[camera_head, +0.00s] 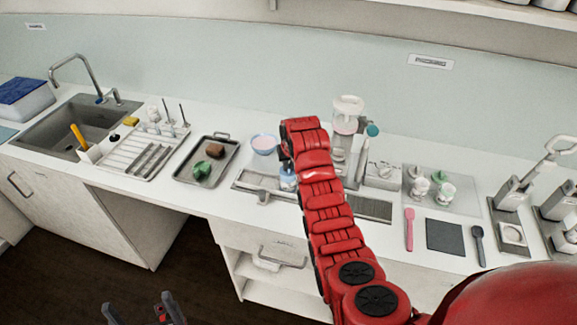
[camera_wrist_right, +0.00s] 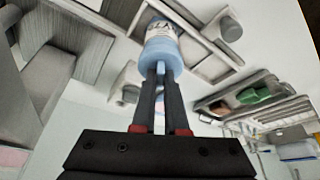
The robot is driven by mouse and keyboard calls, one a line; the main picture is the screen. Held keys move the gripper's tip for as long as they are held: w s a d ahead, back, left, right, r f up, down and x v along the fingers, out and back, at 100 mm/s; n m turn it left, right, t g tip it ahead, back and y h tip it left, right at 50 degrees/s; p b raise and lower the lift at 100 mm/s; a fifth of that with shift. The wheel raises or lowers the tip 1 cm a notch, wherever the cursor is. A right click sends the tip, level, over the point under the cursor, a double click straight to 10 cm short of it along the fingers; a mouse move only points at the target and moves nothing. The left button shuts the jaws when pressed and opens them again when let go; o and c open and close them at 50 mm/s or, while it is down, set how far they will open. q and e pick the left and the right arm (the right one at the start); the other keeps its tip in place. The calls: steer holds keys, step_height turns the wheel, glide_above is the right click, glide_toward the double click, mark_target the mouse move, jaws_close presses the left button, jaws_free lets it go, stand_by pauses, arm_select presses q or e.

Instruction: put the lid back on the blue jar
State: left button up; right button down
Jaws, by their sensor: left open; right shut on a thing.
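The blue jar (camera_head: 288,182) stands on the counter below the end of my right arm, partly hidden by it. In the right wrist view the labelled jar (camera_wrist_right: 163,28) shows with a light blue lid (camera_wrist_right: 160,56) at its near end. My right gripper (camera_wrist_right: 161,72) is shut on the lid, its fingertips at the lid's edge. Lid and jar look in line, but I cannot tell whether the lid is fully seated. In the head view the right fingers are mostly hidden by the arm. My left gripper (camera_head: 140,312) is open and empty, low in front of the counter.
A pink-and-blue bowl (camera_head: 264,143) stands close behind the jar. A dark tray (camera_head: 188,173) with a green and a brown piece lies to the left. Pink spatula (camera_head: 409,230) and dark mat (camera_head: 444,237) lie right.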

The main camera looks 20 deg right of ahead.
steer(key=shift+f+b, duration=0.6)
steer(key=shift+b, duration=0.75)
stand_by(1.6)
steer(key=shift+c, duration=1.9)
jaws_free()
steer(key=shift+r, duration=0.1)
steer(key=shift+r, duration=2.2)
jaws_close()
steer(key=shift+b, duration=0.4)
